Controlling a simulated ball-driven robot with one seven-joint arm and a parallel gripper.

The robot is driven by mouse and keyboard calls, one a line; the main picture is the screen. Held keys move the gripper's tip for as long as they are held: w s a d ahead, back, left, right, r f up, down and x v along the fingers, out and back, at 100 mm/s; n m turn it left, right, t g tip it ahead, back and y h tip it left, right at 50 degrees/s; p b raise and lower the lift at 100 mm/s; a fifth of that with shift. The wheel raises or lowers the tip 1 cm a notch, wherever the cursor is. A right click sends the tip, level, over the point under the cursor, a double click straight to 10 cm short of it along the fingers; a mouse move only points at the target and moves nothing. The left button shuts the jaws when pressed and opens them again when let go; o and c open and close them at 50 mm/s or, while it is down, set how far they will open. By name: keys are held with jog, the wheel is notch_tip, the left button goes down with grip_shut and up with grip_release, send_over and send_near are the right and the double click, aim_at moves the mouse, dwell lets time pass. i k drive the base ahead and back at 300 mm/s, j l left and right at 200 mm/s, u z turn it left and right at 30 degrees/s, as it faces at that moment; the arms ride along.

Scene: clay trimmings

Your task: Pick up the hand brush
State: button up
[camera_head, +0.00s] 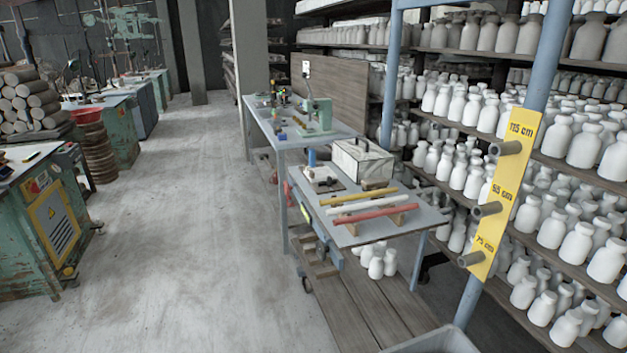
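I cannot make out a hand brush for certain. A grey-topped trolley table (408,228) in the middle right holds a yellow rod (358,196), a white rod (366,207) and a red rod (375,215) lying across wooden supports. A small tan piece (375,184) lies in front of a white box (362,160) on it; I cannot tell what it is. A small dark and yellow item (32,156) lies on the left green machine, too small to identify. My gripper is not in view.
Shelves of white bottles fill the right, behind a blue post with a yellow height sign (503,190). Green machines (45,235) line the left. A grey bin rim (440,338) shows at the bottom. The grey floor (190,220) between is clear.

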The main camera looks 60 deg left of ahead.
aim_at(381, 182)
jog(key=u, duration=1.3)
jog(key=z, duration=2.75)
jog(key=u, duration=2.75)
jog(key=i+j+z, duration=0.15)
jog(key=i+j, duration=0.5)
